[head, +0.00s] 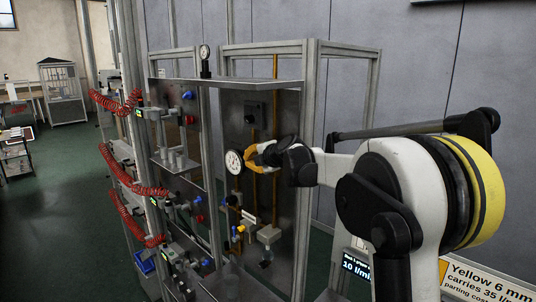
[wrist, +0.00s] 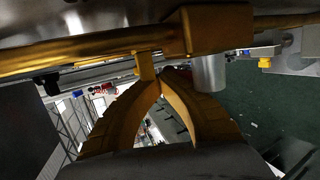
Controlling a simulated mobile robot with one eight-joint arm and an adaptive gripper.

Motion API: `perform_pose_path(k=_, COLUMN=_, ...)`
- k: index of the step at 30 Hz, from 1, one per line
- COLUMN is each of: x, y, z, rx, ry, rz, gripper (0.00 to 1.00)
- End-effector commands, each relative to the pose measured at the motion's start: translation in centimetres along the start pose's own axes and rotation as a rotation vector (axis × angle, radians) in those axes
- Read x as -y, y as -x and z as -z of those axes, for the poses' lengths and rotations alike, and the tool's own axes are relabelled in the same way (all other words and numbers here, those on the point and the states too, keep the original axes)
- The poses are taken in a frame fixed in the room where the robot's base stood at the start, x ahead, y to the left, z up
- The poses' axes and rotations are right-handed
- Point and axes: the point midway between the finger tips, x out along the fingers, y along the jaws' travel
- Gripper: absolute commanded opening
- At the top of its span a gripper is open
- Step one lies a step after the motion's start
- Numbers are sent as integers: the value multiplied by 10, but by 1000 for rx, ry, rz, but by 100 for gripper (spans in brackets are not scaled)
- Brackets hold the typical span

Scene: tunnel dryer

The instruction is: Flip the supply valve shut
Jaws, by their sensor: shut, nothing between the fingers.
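My gripper (head: 252,155) is raised in front of the back panel of the metal frame, close to the yellow vertical pipe (head: 275,95). In the wrist view its two yellow fingers (wrist: 161,70) meet at their tips with nothing between them. A yellow pipe (wrist: 85,55) crosses the top of that view and joins a yellow block (wrist: 215,30). A short yellow stub (wrist: 145,66) stands out from the pipe right at the fingertips; I cannot tell whether they touch. This may be the supply valve and its lever. In the head view my gripper hides that spot.
Red coiled hoses (head: 125,185) hang at the left. Green floor (head: 75,160) is open further left.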

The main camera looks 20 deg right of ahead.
Motion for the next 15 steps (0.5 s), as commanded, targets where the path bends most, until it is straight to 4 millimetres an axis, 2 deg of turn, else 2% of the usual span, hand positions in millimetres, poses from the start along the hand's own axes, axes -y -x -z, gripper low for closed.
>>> perform_pose_path(k=5, x=5, y=10, z=1, rx=-4, ry=3, rz=7, gripper=0)
perform_pose_path(k=15, x=3, y=80, z=1, rx=0, ry=1, rz=3, gripper=0)
